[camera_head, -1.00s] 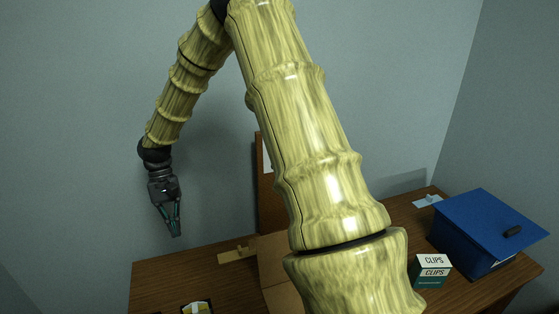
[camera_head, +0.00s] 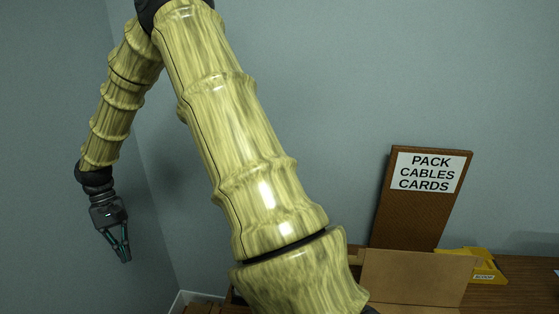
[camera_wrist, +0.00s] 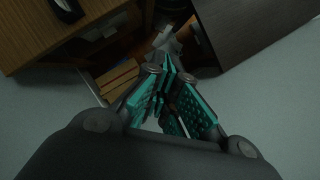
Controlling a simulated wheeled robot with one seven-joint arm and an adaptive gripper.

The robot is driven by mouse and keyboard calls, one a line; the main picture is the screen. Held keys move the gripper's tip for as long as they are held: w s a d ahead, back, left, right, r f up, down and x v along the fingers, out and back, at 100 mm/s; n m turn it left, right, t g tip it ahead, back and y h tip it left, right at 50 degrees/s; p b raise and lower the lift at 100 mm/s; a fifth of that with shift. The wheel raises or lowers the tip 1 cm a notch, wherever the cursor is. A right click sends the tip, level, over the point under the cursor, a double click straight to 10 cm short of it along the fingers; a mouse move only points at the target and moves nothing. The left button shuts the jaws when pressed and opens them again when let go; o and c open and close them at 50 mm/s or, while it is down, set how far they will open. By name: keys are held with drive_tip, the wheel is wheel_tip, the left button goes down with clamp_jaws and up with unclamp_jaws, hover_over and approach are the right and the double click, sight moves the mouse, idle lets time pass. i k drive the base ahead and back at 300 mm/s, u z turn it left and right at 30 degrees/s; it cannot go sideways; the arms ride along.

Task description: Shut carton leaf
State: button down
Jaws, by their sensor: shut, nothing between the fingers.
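The carton (camera_head: 415,280) is brown cardboard at the lower right of the head view. One leaf stands up as a flat panel; the rest of the carton is cut off by the frame's bottom edge and partly hidden behind my arm. My gripper (camera_head: 125,260) hangs in the air at the left of the head view, pointing down, well apart from the carton. In the wrist view my gripper (camera_wrist: 168,75) shows its teal-padded fingers together at the tips, with nothing held.
A brown board with a sign reading "PACK CABLES CARDS" (camera_head: 430,172) stands behind the carton. A yellow object (camera_head: 485,268) lies on the wooden table (camera_head: 525,275) to its right. The wrist view shows wooden furniture (camera_wrist: 35,35) and a dark panel (camera_wrist: 245,40).

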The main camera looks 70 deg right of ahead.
sight(424, 278)
drive_tip(key=z, duration=0.05)
drive_tip(key=k, duration=1.65)
drive_tip(key=z, duration=0.75)
